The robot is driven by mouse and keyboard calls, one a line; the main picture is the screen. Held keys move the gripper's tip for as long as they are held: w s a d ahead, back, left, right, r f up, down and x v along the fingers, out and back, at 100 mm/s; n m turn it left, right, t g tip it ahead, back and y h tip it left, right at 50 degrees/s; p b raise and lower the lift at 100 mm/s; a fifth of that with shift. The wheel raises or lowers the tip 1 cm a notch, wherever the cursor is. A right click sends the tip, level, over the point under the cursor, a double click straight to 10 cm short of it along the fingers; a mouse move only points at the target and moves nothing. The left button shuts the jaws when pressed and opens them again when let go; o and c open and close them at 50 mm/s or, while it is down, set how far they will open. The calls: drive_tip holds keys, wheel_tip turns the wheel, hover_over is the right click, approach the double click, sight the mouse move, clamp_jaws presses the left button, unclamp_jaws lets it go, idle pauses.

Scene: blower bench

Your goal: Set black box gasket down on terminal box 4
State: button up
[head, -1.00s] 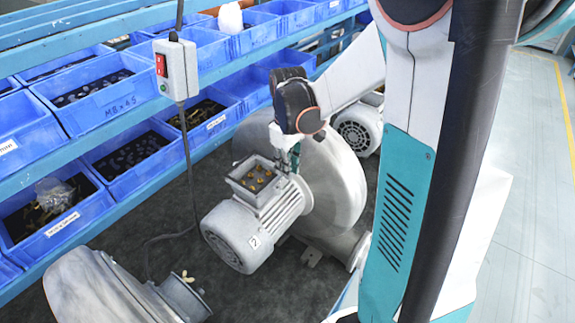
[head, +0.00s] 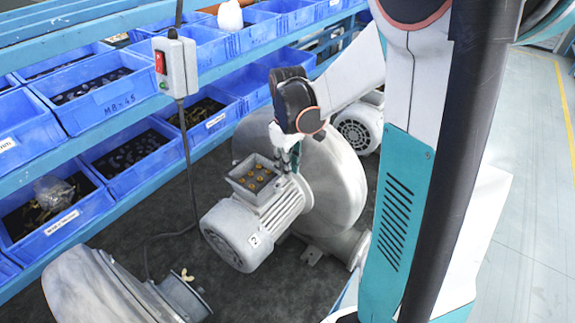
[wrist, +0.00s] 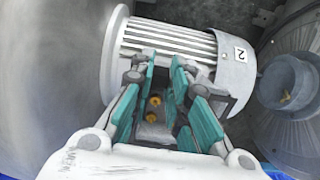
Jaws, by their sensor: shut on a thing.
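My gripper (head: 287,160) is at the edge of an open grey terminal box (head: 256,178) with brass terminals inside, on the motor labelled 2 (head: 232,232). In the wrist view my gripper (wrist: 163,68) points down at this motor (wrist: 180,42). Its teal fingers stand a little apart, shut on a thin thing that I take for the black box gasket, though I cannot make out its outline. Brass terminals (wrist: 154,100) show between the fingers. I see no label 4 in either view, so I cannot tell which box is terminal box 4.
The big grey blower housing (head: 335,185) stands right behind the motor. Another blower (head: 95,290) is at the lower left. A hanging switch box (head: 177,67) with a cable is at the left, before blue bins (head: 105,110) on shelves. A further motor (head: 358,130) stands behind.

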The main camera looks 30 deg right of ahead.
drive_tip(key=shift+f+b, duration=0.55)
drive_tip(key=shift+f, duration=0.05)
idle(0.5)
drive_tip(key=o, duration=0.9)
drive_tip(key=shift+c, duration=0.2)
drive_tip(key=shift+r, duration=0.1)
wheel_tip(320, 180, up, 12)
drive_tip(key=shift+s, duration=0.1)
